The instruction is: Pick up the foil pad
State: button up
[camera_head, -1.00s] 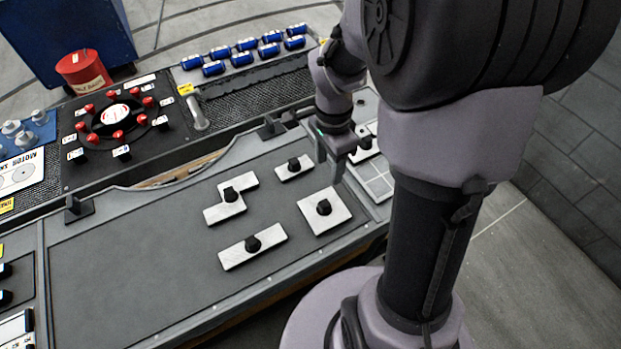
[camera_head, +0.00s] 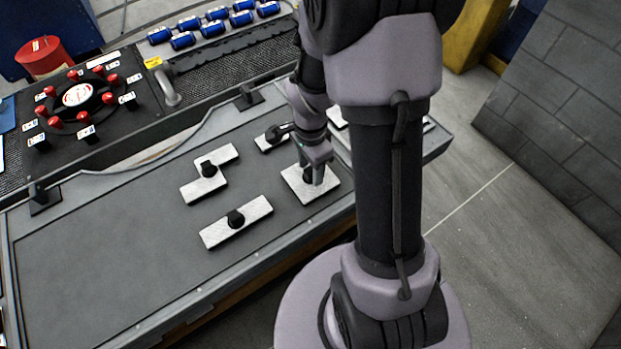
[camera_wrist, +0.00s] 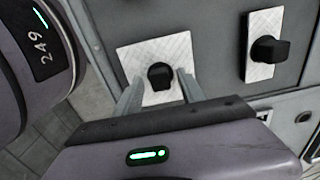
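Several silvery foil pads with black knobs lie on the grey bench top. The square foil pad (camera_head: 322,195) is nearest my arm, and it also shows in the wrist view (camera_wrist: 131,57). My gripper (camera_head: 313,179) is down over this square pad. In the wrist view its fingers (camera_wrist: 160,88) are apart, one on each side of the black knob (camera_wrist: 160,75), with gaps visible. The pad lies flat on the bench. In the head view my gripper hides part of the pad and knob.
A small pad (camera_head: 264,143) lies just behind, a stepped pad (camera_head: 222,160) to the left, and a long pad (camera_head: 252,215) in front. A raised panel with blue cylinders (camera_head: 183,41) and a red bucket (camera_head: 45,57) stand behind. The bench's left part is bare.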

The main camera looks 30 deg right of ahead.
grip_shut()
jog(key=shift+r, duration=0.1)
